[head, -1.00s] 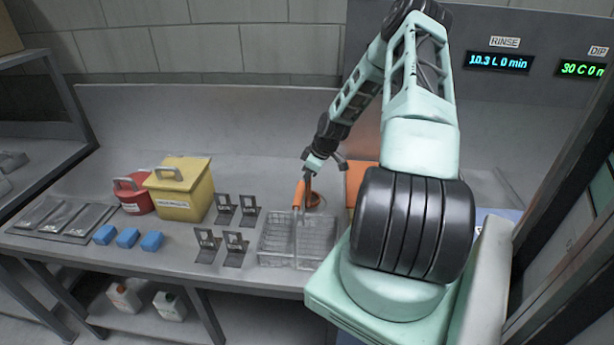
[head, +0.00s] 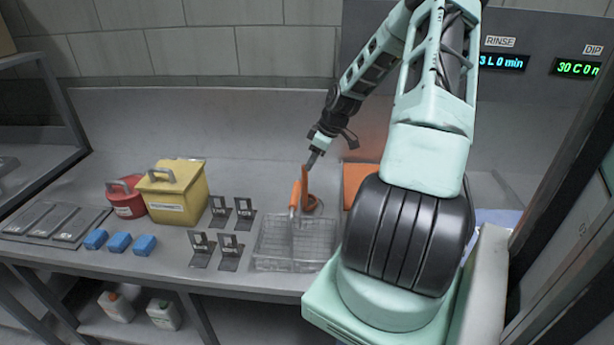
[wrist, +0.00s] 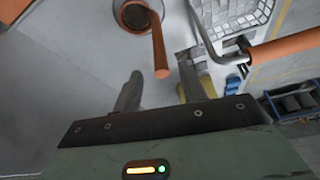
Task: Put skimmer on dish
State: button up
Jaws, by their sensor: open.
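The skimmer is a dark round mesh bowl in an orange rim (wrist: 135,17), with an orange handle (wrist: 160,52) standing up toward my wrist camera. In the head view its handle (head: 304,186) stands just behind the wire basket, its rim low beside it. My gripper (head: 314,158) is above the handle's top. In the wrist view my gripper (wrist: 158,88) has its fingers apart, nothing between them, the handle's end just beyond. A flat orange piece (head: 357,182), possibly the dish, lies right of the skimmer, partly hidden by my arm.
A wire basket (head: 275,262) with its own orange handle (wrist: 285,46) stands close beside the skimmer. Farther left are black stands (head: 230,250), a yellow box (head: 180,195), a red container (head: 125,200) and blue blocks (head: 119,242). The back wall is close behind.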

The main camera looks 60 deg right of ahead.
jog(key=w+a+r+n+g, duration=0.1)
jog(key=a+r, duration=0.2)
jog(key=a, duration=0.8)
jog(key=w+a+r+n+g, duration=0.1)
jog(key=w+a+r, duration=0.15)
jog(key=a, duration=0.85)
jog(key=w+a+r+n+g, duration=0.1)
jog(key=a+r, duration=0.2)
jog(key=a, duration=0.8)
jog(key=s+a+r+g, duration=0.1)
jog(key=s+a, duration=0.4)
jog(key=a, duration=0.2)
jog(key=s+a+r, duration=0.2)
jog(key=s+a, duration=0.3)
jog(key=a, duration=0.3)
jog(key=s+a+r+n, duration=0.1)
jog(key=s+a, duration=0.5)
jog(key=s, duration=0.6)
jog(key=shift+a+r+n+h+b, duration=0.25)
jog(key=shift+a+n+h+b, duration=0.05)
jog(key=shift+b, duration=0.05)
jog(key=shift+s, duration=0.1)
